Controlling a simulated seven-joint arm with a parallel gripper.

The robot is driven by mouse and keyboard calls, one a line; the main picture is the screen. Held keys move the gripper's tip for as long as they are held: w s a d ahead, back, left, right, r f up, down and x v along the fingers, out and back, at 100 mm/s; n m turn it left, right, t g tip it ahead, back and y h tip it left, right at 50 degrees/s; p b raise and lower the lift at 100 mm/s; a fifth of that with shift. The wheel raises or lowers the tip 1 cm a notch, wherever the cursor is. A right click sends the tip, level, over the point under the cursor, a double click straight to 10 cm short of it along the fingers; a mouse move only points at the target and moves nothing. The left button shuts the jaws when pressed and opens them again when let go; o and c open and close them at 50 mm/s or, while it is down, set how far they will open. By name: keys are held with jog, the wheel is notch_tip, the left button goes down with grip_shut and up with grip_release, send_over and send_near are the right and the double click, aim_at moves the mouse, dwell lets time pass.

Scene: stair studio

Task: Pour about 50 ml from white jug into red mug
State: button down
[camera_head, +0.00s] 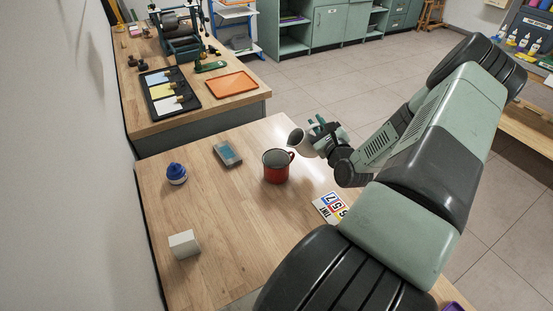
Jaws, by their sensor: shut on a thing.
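No liquid stream can be made out, and the contents of both vessels are hidden.
A second bench holds an orange tray (232,84).

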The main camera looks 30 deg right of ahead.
dwell(0.5)
jog(key=d+f+m, duration=0.1)
jog(key=f+m, duration=0.1)
jog(key=d+f+m, duration=0.2)
jog(key=s+d+f+m, duration=0.1)
jog(key=d+f+m, duration=0.1)
jog(key=f, duration=0.1)
jog(key=shift+d, duration=0.2)
jog(key=shift+s+d+f+m, duration=0.1)
jog(key=shift+d+f+m, duration=0.5)
jog(key=shift+f+m, duration=0.3)
jog(key=shift+r, duration=0.1)
dwell(0.4)
